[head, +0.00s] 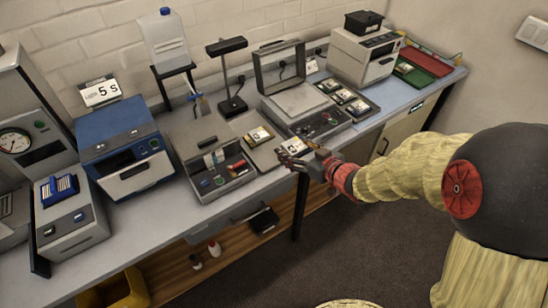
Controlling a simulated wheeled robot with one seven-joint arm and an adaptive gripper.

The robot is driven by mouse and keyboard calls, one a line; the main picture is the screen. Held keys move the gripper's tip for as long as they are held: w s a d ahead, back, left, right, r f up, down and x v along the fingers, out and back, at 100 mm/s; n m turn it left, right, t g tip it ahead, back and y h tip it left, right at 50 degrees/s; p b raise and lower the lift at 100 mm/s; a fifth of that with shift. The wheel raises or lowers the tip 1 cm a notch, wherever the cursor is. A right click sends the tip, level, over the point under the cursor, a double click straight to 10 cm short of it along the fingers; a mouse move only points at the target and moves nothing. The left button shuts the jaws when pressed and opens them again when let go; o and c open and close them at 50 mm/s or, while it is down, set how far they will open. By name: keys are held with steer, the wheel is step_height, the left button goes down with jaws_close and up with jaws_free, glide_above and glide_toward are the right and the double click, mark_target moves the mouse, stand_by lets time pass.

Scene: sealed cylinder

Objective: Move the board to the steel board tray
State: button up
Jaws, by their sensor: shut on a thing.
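My gripper (300,157) reaches in from the right to the front edge of the workbench. It is shut on a small pale board (293,146), partly hidden by the fingers. The board is over or at the right end of a flat grey metal tray (264,156), which looks like the steel board tray; I cannot tell whether the board touches it. Another small board (258,134) with a yellowish edge lies on the tray's back part.
A grey device with a raised frame (300,103) stands just behind my gripper.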

steer(key=s+a+f+b+x, duration=0.1)
steer(key=b+x, duration=0.1)
steer(key=x, duration=0.5)
steer(key=b, duration=0.2)
glide_above(273, 158)
steer(key=f, duration=0.4)
steer(key=shift+s+d+f, duration=0.15)
steer(key=shift+s+f, duration=0.15)
steer(key=shift+s, duration=0.05)
steer(key=shift+w+f, duration=0.15)
steer(key=shift+f, duration=0.15)
steer(key=shift+w+a+f+b, duration=0.1)
steer(key=shift+f+b, duration=0.2)
steer(key=shift+f, duration=0.5)
steer(key=shift+w+a+f+b, duration=0.1)
steer(key=shift+f+b, duration=0.2)
steer(key=shift+f, duration=0.45)
steer(key=shift+s, duration=0.1)
steer(key=shift+f, duration=0.1)
steer(key=o, duration=1.2)
